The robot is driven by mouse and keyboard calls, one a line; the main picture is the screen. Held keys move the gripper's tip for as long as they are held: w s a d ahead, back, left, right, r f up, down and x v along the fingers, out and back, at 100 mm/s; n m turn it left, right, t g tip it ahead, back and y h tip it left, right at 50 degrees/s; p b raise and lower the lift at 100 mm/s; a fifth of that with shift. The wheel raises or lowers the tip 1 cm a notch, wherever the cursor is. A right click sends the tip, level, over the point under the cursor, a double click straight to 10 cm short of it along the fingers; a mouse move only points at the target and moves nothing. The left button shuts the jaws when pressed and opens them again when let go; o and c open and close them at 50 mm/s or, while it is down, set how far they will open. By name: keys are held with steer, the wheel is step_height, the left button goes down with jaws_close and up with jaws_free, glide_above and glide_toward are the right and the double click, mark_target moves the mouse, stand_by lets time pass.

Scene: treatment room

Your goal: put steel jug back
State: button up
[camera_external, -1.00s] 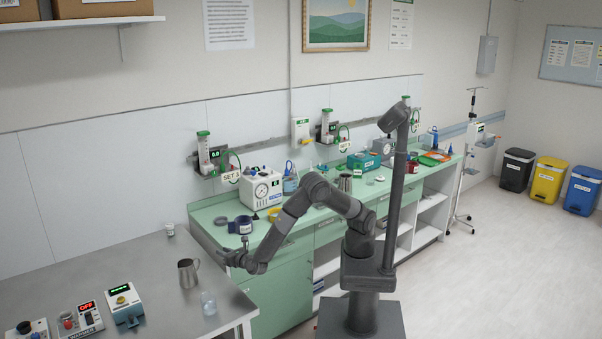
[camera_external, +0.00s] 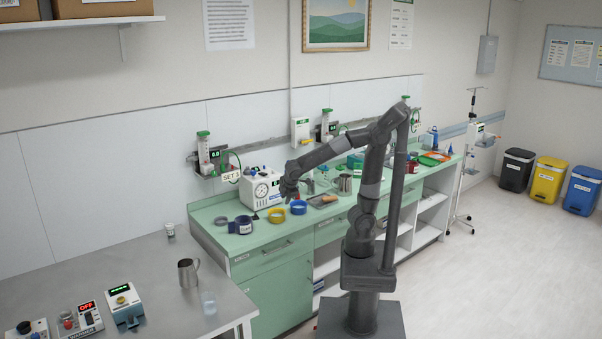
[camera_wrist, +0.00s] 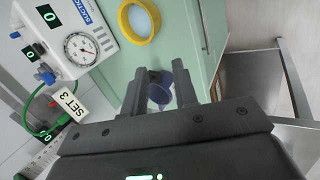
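A steel jug (camera_external: 188,271) with a handle stands upright on the grey table at the left. Another steel vessel (camera_external: 345,184) stands on the green counter, right of my gripper. My gripper (camera_external: 287,193) is above the green counter, in front of the white suction unit, well away from the jug on the table. In the wrist view my gripper's fingers (camera_wrist: 160,92) are apart with nothing held between them. A dark blue cuff (camera_wrist: 158,86) shows beyond the fingertips, lower down. Neither steel vessel shows in the wrist view.
The white suction unit (camera_external: 262,190) with a gauge stands close behind my gripper. A yellow ring (camera_external: 276,215) and a blue ring (camera_external: 298,208) lie on the green counter (camera_external: 212,210).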

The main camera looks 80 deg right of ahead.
steer(key=s+a+r+m+t+y, duration=0.1)
steer(key=s+r+m+t+y, duration=0.1)
steer(key=s+m, duration=0.5)
steer(key=shift+s+a+r+m+y, duration=0.45)
steer(key=shift+s+y, duration=0.95)
steer(key=shift+s, duration=1.65)
